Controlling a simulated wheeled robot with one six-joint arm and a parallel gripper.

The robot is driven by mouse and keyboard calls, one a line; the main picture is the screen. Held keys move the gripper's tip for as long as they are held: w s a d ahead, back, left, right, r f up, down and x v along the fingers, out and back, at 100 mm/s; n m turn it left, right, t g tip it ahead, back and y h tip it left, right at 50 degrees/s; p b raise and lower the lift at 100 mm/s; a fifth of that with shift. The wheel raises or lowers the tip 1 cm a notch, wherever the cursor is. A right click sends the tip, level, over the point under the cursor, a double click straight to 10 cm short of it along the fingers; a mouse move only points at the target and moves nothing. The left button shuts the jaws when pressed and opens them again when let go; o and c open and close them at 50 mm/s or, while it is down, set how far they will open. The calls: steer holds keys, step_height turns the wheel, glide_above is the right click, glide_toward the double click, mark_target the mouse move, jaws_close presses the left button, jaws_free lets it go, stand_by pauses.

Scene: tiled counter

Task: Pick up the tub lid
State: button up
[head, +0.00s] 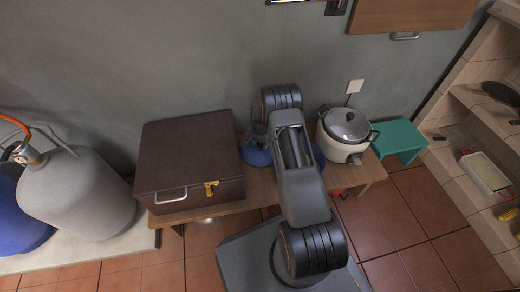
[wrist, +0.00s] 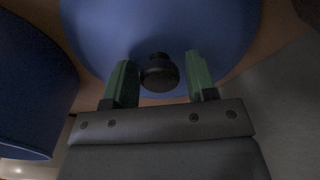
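The tub lid (wrist: 100,30) is a broad, round blue surface with a black knob (wrist: 160,73), in the upper middle of the wrist view. My gripper (wrist: 160,60) is open, with one green finger on each side of the knob. Gaps show between the knob and both fingers, so it grips nothing. A dark blue round-sided body (wrist: 32,95), perhaps a tub, is at the left of the wrist view. In the head view my arm hides most of this area; only blue parts (head: 257,156) show beside it on the bench, and I cannot tell which is the lid.
A brown box (head: 190,150) stands on the wooden bench (head: 262,187) left of my arm. A rice cooker (head: 345,130) stands close on the right. A teal stool (head: 400,138) is further right, a grey gas cylinder (head: 80,195) far left. A wall rises behind the bench.

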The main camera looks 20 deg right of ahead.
steer(key=c, duration=0.7)
steer(key=shift+c, duration=0.2)
